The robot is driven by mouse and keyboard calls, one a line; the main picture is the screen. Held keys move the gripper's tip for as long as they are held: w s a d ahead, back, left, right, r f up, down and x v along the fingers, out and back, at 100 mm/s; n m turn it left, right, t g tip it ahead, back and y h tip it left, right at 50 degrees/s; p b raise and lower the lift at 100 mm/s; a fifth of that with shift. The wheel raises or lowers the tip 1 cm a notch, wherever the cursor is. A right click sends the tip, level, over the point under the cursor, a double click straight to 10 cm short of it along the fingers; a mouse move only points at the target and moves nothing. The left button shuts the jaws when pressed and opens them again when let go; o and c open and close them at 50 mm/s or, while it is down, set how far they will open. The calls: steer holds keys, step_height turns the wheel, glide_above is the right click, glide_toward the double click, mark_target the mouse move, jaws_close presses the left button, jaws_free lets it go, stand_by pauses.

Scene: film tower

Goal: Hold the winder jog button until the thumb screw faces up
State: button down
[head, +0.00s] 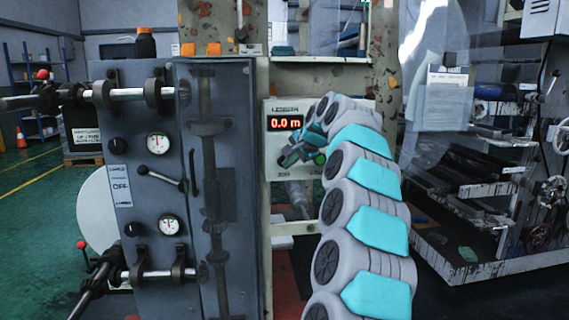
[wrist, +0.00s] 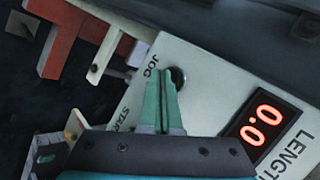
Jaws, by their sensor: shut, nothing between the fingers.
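The white winder control panel (head: 277,112) stands ahead, with a red display reading 0.0 m. In the wrist view, the dark round jog button (wrist: 178,76) sits by the JOG lettering on the panel (wrist: 200,103). My gripper (wrist: 161,74) is shut and empty, with its green fingertips just beside the button and partly over it. I cannot tell whether they touch it. In the head view my gripper (head: 284,160) is at the panel's lower part and hides the button. I cannot make out the thumb screw in either view.
A grey machine cabinet (head: 228,120) with gauges, levers and metal shafts (head: 130,93) stands left of the panel. A green button (head: 319,158) is partly hidden by my arm. A rack (head: 470,255) stands at right. Red and cream brackets (wrist: 62,50) show in the wrist view.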

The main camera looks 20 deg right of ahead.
steer(key=shift+w+d, duration=0.1)
steer(key=shift+w, duration=0.3)
stand_by(0.4)
steer(key=shift+s, duration=0.15)
stand_by(3.0)
steer(key=shift+s+a+b, duration=0.25)
steer(key=shift+s+b, duration=0.4)
steer(key=shift+s, duration=0.1)
steer(key=shift+s, duration=0.15)
steer(key=shift+s+a+b, duration=0.25)
steer(key=shift+s+b, duration=0.25)
steer(key=shift+s, duration=0.25)
steer(key=shift+s+a+b, duration=0.2)
steer(key=shift+s+b, duration=0.35)
steer(key=shift+s, duration=0.2)
steer(key=shift+s+a+b, duration=0.25)
steer(key=shift+s+b, duration=0.25)
steer(key=shift+s, duration=0.25)
steer(key=shift+a, duration=0.1)
